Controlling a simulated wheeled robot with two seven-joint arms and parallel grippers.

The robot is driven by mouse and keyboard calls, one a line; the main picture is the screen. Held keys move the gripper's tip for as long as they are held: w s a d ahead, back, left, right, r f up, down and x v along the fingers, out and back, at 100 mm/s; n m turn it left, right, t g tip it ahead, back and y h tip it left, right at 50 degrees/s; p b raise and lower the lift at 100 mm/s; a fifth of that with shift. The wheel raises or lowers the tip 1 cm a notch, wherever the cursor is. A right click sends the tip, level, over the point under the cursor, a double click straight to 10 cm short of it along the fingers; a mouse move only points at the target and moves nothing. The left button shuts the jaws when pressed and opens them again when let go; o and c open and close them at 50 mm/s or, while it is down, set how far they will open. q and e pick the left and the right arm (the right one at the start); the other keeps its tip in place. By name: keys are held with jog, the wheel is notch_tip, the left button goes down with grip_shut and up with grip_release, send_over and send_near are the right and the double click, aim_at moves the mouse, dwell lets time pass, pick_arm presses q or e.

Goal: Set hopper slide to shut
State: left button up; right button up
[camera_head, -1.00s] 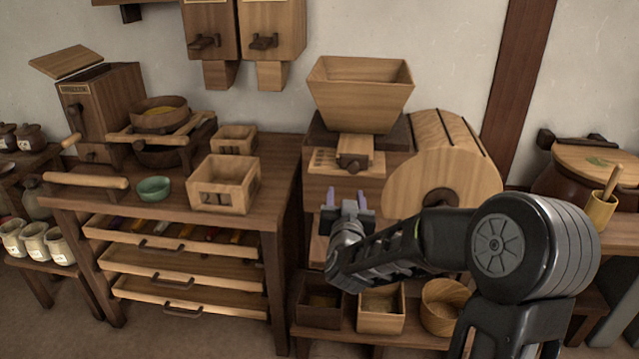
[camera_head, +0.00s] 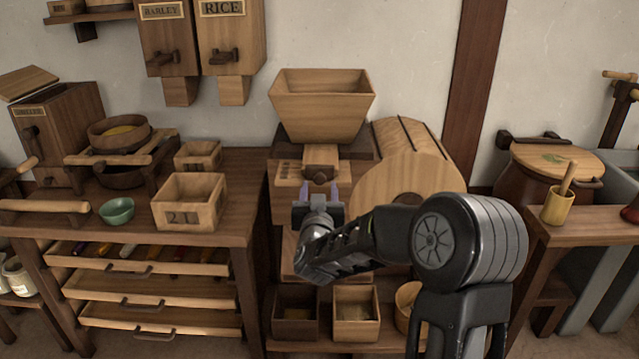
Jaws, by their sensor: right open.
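The wooden hopper (camera_head: 322,105) sits on top of the mill, in the middle of the view. Below it is the hopper slide (camera_head: 321,158), a wooden block with a dark knob at its front, set beside a plate with several small holes (camera_head: 289,172). My right gripper (camera_head: 320,190) is open and empty, its fingertips pointing up just below the front of the slide. Whether the fingers touch the knob, I cannot tell. My left gripper is not in view.
The round wooden mill drum (camera_head: 408,180) stands just right of the gripper. Small wooden bins (camera_head: 355,313) stand on a low shelf below. A table with a wooden box (camera_head: 188,203) and a green bowl (camera_head: 117,210) is at the left. A lidded pot (camera_head: 548,180) is at the right.

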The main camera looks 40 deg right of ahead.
aim_at(320, 181)
jog(key=shift+x, duration=1.85)
grip_shut()
